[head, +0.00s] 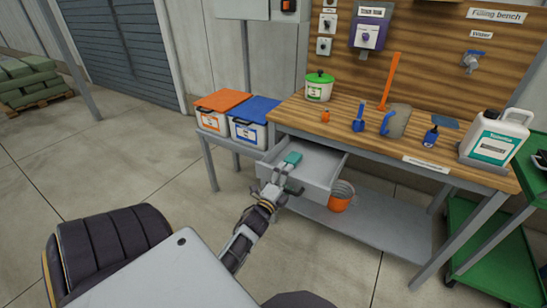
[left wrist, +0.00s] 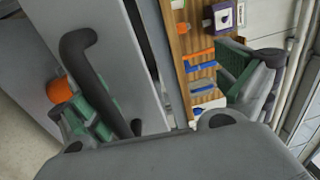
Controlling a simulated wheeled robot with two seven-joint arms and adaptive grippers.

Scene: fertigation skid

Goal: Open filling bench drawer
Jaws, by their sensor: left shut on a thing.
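The filling bench (head: 350,130) has a wooden top, and its light grey drawer (head: 318,160) stands open under the left part of the top. The exact contact is partly hidden. My right gripper is not in view.
Orange-lidded (head: 222,100) and blue-lidded (head: 253,108) boxes stand left of the bench. An orange bucket (head: 341,196) sits on the lower shelf. Tools, a green-lidded tub (head: 319,87) and a white canister (head: 497,136) stand on top.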

